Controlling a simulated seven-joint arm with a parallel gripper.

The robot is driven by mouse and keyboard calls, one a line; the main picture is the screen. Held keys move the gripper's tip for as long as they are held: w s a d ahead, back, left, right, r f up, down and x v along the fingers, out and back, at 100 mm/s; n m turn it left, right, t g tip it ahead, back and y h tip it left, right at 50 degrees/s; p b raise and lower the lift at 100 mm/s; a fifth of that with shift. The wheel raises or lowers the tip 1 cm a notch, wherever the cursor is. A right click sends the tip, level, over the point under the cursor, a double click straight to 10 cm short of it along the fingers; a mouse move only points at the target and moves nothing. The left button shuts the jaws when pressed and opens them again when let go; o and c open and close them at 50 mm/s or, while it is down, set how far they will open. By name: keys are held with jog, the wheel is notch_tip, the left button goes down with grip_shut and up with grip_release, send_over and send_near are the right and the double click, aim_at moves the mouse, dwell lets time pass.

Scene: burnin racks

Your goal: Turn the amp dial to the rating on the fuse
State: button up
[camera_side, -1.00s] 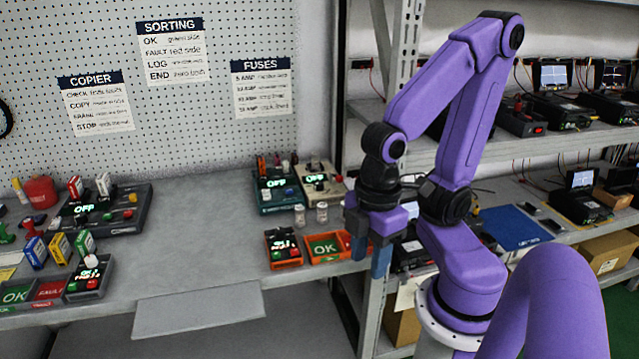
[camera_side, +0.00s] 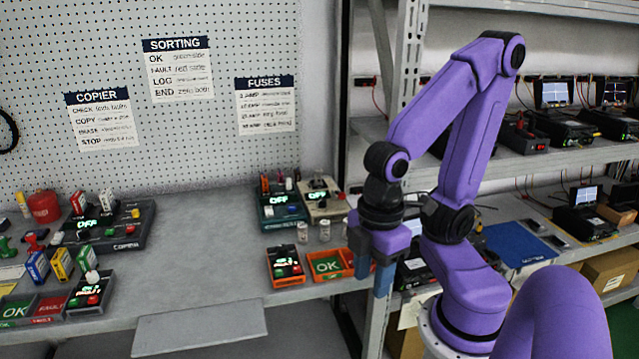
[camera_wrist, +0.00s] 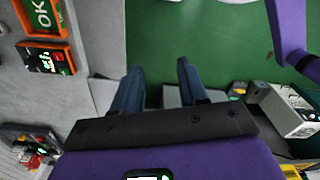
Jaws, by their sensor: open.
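My gripper (camera_side: 373,277) hangs off the front right edge of the bench, right of the orange tray. In the wrist view its two blue fingers (camera_wrist: 159,68) are apart with nothing between them. A teal device (camera_side: 280,210) and a beige device (camera_side: 322,206) with lit displays stand at the back right of the bench. Both lie behind and left of my gripper. Small clear jars (camera_side: 303,233) stand in front of them. I cannot tell which knob is the amp dial or read a fuse rating. A FUSES sheet (camera_side: 266,110) hangs on the pegboard, its small print unclear.
An orange tray (camera_side: 346,274) marked OK and a small display box (camera_side: 286,266) sit near the front edge. The copier device (camera_side: 110,226) and several coloured blocks stand at the left. The bench middle is clear. A metal rack upright (camera_side: 407,60) stands behind my arm.

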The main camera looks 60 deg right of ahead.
jog(key=o, duration=0.3)
jog(key=w+d+r+m, duration=0.2)
jog(key=w+m, duration=0.5)
jog(key=w, duration=0.4)
jog(key=w+d+r+m, duration=0.2)
jog(key=w+m, duration=0.4)
jog(key=w, duration=0.4)
jog(key=m, duration=1.8)
send_over(321, 200)
jog(key=f, duration=0.1)
notch_tip(321, 200, down, 17)
jog(key=shift+s+r, duration=0.1)
jog(key=shift+r, duration=0.1)
